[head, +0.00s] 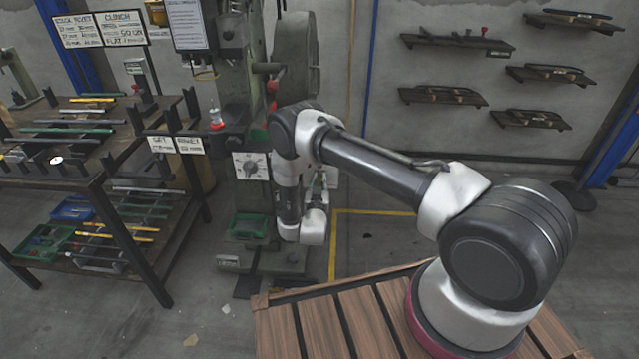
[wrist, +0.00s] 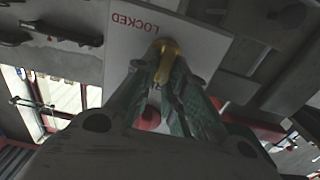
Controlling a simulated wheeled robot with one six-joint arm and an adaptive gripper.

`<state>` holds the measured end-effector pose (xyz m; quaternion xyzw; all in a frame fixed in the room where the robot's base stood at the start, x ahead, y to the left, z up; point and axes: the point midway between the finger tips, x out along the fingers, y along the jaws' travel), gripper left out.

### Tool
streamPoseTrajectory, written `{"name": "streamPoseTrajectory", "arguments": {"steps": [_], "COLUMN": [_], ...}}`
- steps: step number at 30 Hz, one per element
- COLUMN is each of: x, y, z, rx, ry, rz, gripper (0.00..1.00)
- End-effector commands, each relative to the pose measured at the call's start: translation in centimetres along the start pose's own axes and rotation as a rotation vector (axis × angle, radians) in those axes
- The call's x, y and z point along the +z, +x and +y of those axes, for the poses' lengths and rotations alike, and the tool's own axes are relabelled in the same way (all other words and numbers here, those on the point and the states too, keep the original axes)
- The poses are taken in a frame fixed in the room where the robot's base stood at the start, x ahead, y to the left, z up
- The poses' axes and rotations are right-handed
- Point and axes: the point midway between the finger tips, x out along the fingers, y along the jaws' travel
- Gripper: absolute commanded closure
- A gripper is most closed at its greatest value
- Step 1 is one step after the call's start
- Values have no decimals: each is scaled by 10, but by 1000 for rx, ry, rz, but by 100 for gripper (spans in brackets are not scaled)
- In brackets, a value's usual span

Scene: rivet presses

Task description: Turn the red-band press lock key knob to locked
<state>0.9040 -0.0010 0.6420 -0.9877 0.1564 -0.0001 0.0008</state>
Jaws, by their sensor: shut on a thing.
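In the wrist view my gripper (wrist: 165,68) is shut on a yellow key knob (wrist: 168,46). The knob stands in front of a white plate (wrist: 120,62), whose red word LOCKED shows upside down beside it. A red round patch (wrist: 150,118) shows between the fingers. The fingers hide the lower part of the plate, and I cannot tell the knob's exact angle. In the head view the green-grey press (head: 235,70) stands behind my arm. My wrist hides the gripper and knob there; a pale plate edge (head: 331,178) shows beside it.
A white dial plate (head: 251,166) is on the press's front, left of my wrist. A dark rack (head: 130,150) with rods and bins stands at the left. Wall shelves (head: 455,42) hang at the right. Open floor (head: 380,235) lies right of the press.

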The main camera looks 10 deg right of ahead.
Motion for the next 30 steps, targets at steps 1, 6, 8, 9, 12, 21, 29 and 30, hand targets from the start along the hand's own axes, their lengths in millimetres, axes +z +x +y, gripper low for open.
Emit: {"name": "streamPoseTrajectory", "arguments": {"steps": [1,6,8,9,12,21,29,30], "x": [0,0,0,0,1,2,4,5], "y": [0,0,0,0,0,0,0,0], "z": [0,1,1,2,3,8,11,12], "rx": [0,0,0,0,0,0,0,0], "ry": [3,40,65,86,150,418,665,703], "rz": [0,0,-1,-1,-1,-1,-1,-1], "gripper": [100,100,100,100,100,100,100,100]}}
